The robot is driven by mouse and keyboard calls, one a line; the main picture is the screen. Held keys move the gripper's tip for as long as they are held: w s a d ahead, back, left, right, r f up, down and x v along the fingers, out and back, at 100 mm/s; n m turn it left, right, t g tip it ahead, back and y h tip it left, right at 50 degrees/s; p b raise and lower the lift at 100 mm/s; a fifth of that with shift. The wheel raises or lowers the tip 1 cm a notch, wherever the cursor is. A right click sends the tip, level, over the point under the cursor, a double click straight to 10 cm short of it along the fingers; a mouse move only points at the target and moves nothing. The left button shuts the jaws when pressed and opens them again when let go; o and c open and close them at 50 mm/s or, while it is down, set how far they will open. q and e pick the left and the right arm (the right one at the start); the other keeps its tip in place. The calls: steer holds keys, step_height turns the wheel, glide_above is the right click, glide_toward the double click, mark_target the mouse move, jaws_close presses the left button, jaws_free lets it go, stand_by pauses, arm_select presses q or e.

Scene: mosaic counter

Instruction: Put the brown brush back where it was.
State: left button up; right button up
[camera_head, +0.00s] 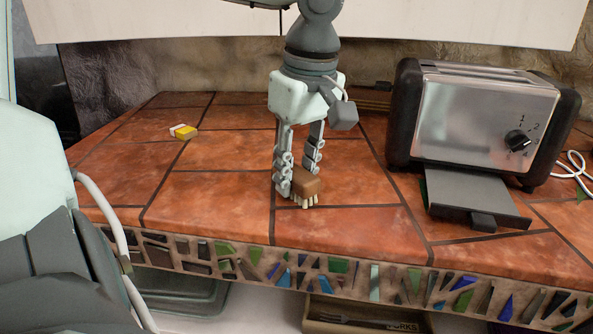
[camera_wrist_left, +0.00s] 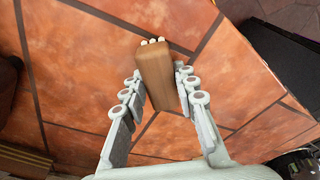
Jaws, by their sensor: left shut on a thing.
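The brown brush (camera_head: 307,184) is a small block with pale bristles along its lower front edge. It is at the counter's middle, low at the tiles; I cannot tell whether its bristles touch them. My left gripper (camera_head: 298,180) points down from above with its fingers on either side of the brush, shut on it. In the left wrist view the brush (camera_wrist_left: 158,75) lies between the two fingers of the gripper (camera_wrist_left: 162,88), its bristled end at the top. My right gripper is not in view.
A tiled counter (camera_head: 210,190) has a mosaic front edge. A toaster (camera_head: 480,115) with its crumb tray (camera_head: 470,200) pulled out stands at the right. A yellow and white block (camera_head: 183,131) lies at the back left. Tiles left of the brush are clear.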

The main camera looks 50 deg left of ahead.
mark_target(304, 175)
arm_select(q)
steer(key=shift+f, duration=0.1)
steer(key=o, duration=1.1)
steer(key=r, duration=0.4)
steer(key=d+r, duration=0.1)
steer(key=r, duration=0.7)
steer(key=shift+s+d+r+p, duration=0.1)
steer(key=shift+d+r+p, duration=0.05)
steer(key=shift+d+p, duration=0.2)
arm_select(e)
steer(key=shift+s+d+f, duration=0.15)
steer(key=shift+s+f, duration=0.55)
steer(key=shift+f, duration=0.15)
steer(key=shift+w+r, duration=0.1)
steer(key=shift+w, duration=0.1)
